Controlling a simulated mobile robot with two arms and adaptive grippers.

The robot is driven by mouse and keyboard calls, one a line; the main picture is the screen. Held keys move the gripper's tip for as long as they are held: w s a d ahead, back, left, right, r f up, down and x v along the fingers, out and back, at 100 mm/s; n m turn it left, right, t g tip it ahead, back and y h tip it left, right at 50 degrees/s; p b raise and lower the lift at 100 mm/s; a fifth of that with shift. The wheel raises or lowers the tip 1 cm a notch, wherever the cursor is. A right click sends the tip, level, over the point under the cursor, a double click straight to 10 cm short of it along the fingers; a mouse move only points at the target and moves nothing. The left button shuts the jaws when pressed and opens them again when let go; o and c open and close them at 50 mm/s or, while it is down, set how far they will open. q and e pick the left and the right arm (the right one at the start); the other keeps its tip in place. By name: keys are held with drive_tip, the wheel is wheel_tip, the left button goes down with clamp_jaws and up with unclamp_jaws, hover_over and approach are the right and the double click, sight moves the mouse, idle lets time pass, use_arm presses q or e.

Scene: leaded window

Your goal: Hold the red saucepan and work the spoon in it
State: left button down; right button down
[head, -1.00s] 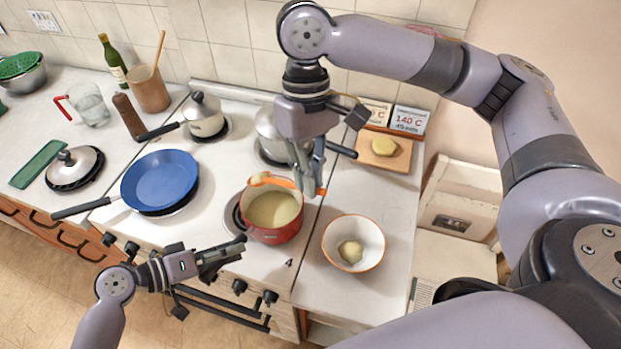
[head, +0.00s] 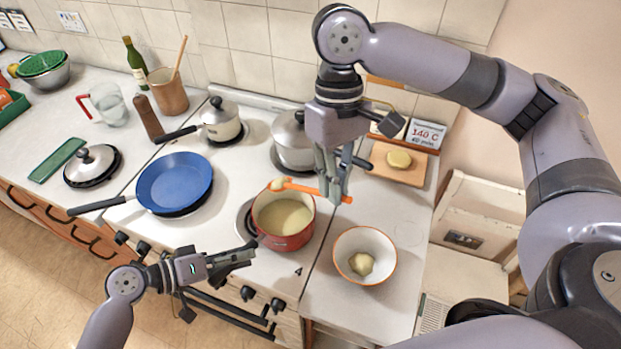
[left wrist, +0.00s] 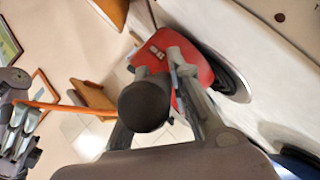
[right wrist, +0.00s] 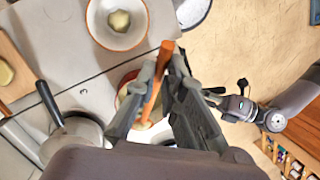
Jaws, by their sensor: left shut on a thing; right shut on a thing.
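The red saucepan (head: 289,242), with pale yellow contents, sits at the front right of the hob. My left gripper (head: 248,254) is at its left front, shut on its dark handle; the round black handle end (left wrist: 145,106) shows between the fingers in the left wrist view. My right gripper (head: 334,192) is shut on the orange spoon (head: 304,188). The spoon lies nearly level above the pan's back rim, its head (head: 278,184) at the left. In the right wrist view the spoon (right wrist: 159,80) passes between the fingers, partly hiding the pan.
A white bowl (head: 345,245) with a pale lump stands right of the pan. A lidded steel pot (head: 292,150) is behind it, a blue frying pan (head: 175,183) to the left. A wooden board (head: 398,173) lies at the back right.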

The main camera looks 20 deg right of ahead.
drive_tip(key=s+d+n, duration=0.3)
drive_tip(key=s+d, duration=1.3)
drive_tip(key=s, duration=0.1)
drive_tip(key=d+f+m+g+y, duration=0.1)
drive_tip(key=d+f+m+y, duration=0.3)
drive_tip(key=m+y, duration=0.3)
drive_tip(key=w+f+y, duration=0.1)
drive_tip(key=y, duration=0.4)
drive_tip(key=shift+g, duration=0.4)
